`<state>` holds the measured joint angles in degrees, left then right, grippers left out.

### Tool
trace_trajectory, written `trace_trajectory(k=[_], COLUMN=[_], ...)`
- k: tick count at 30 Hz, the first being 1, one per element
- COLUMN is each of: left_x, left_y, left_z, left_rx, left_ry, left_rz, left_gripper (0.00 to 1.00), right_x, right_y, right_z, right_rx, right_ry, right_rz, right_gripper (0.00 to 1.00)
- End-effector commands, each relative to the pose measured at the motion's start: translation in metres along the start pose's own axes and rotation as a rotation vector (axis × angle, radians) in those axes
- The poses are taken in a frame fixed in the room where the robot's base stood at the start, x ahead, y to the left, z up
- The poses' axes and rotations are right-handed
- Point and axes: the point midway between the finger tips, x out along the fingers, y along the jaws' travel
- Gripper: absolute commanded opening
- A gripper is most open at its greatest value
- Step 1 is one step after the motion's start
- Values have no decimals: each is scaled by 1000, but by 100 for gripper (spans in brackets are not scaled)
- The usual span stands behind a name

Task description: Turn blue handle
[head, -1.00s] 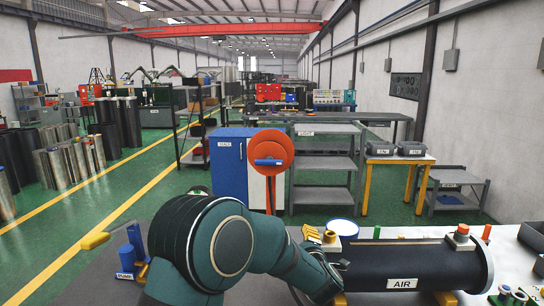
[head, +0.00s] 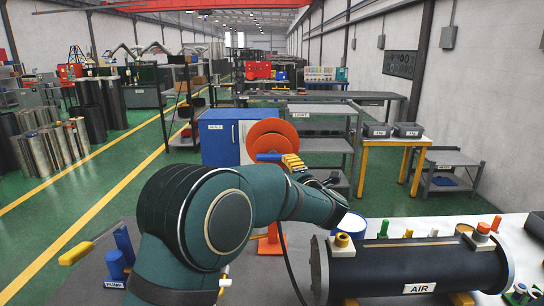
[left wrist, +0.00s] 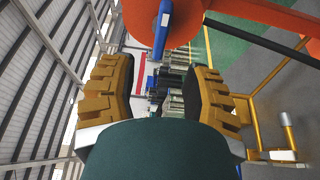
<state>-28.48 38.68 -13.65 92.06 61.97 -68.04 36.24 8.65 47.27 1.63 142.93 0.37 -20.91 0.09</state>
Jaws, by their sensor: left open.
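The blue handle (head: 268,157) is a short bar on the face of an orange disc (head: 274,134) that stands on an orange post. In the left wrist view the blue handle (left wrist: 162,30) lies near the top, ahead of the space between my fingers. My left gripper (head: 296,164) shows its yellow fingers just right of the handle in the head view. In the left wrist view my left gripper (left wrist: 158,75) has its padded fingers wide apart with nothing between them. The handle is apart from the fingers there. My right gripper is not in view.
A black cylinder (head: 400,268) marked AIR lies on the bench at the right, with small coloured valves on top. A blue cabinet (head: 216,142) stands behind the disc. A blue pump piece (head: 115,264) sits at the lower left. Grey shelving (head: 325,145) stands behind.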

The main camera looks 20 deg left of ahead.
Motion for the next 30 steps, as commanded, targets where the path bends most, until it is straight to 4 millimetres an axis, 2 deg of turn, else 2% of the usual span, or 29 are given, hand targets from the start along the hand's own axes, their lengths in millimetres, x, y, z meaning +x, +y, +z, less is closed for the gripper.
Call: trace_trajectory(k=[1, 9, 15, 21, 30], left_x=[11, 64, 95, 109, 110], left_y=[1, 1, 1, 0, 0], left_z=[-1, -1, -1, 0, 0], left_rx=[1, 2, 1, 1, 2], left_ry=[4, 3, 3, 1, 0], left_rz=[0, 1, 0, 0, -1], left_gripper=[48, 48, 48, 48, 48], right_x=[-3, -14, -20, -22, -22], right_y=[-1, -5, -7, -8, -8], right_z=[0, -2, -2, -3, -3], right_rx=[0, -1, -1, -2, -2], right_ry=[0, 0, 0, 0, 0], right_rz=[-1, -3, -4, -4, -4], right_gripper=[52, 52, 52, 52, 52])
